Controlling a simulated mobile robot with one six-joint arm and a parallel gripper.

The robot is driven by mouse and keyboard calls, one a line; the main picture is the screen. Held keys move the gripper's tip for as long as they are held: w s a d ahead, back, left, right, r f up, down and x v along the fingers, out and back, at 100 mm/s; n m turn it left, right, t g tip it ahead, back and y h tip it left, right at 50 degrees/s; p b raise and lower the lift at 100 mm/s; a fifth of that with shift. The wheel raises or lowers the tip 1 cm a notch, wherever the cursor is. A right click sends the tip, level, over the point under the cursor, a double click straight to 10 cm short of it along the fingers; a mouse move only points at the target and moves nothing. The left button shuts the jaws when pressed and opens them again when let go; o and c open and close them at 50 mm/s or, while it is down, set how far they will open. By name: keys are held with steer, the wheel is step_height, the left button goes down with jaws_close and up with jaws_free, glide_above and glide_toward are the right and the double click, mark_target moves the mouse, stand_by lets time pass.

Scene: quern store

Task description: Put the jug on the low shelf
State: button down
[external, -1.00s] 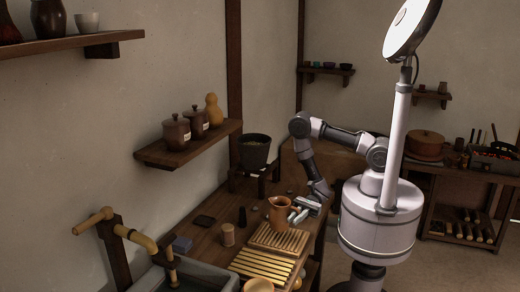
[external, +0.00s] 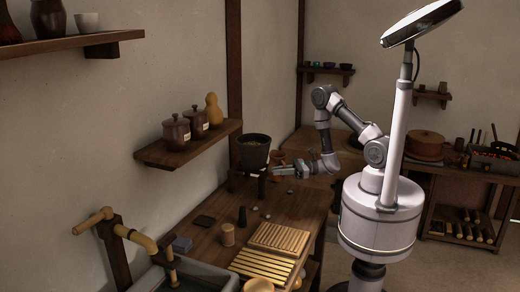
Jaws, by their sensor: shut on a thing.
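My gripper (external: 283,170) is raised above the back of the wooden counter (external: 209,230), just right of a dark pot. It is shut on the brown jug (external: 276,156). Only a little of the jug shows by the fingers; the rest is hidden, and its tilt cannot be told. A low wall shelf (external: 190,145) hangs left of the gripper, with two lidded brown jars (external: 176,131) and a tan gourd (external: 213,110) on it. The front left part of its top is bare. Another shelf (external: 85,43) hangs higher at the upper left.
The dark pot (external: 254,152) stands on a small stand between my gripper and the low shelf. Slatted boards (external: 279,238), a small cup (external: 227,234) and a dark bottle (external: 242,217) are on the counter. A sink with a bamboo spout (external: 137,238) is at the front left.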

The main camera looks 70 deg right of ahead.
steer(key=w+d+r+n+g+y+p, duration=0.1)
steer(key=w+r+p, duration=0.2)
steer(key=r+p, duration=0.5)
steer(key=w+r+g+y+p, duration=0.1)
steer(key=w+r+p, duration=0.3)
steer(key=r, duration=0.8)
steer(key=w+d+r+n+g+y+p, duration=0.1)
steer(key=w+r+p, duration=0.1)
steer(key=r+p, duration=0.65)
steer(key=w+a+r+n+g+y+p, duration=0.1)
steer(key=w+a+r+p, duration=0.1)
steer(key=w+a+r, duration=0.3)
steer(key=w+a+r+n+g+y+p, duration=0.1)
steer(key=w+a+r+p, duration=0.1)
steer(key=w, duration=0.5)
steer(key=shift+s+d+f+b, duration=0.15)
steer(key=shift+f+b, duration=0.65)
steer(key=shift+f, duration=0.8)
steer(key=shift+s+d+f+b, duration=0.1)
steer(key=shift+f+b, duration=0.65)
steer(key=shift+f, duration=0.85)
steer(key=shift+f+b, duration=0.55)
steer(key=shift+f, duration=0.1)
steer(key=c, duration=1.4)
jaws_free()
steer(key=shift+o, duration=0.2)
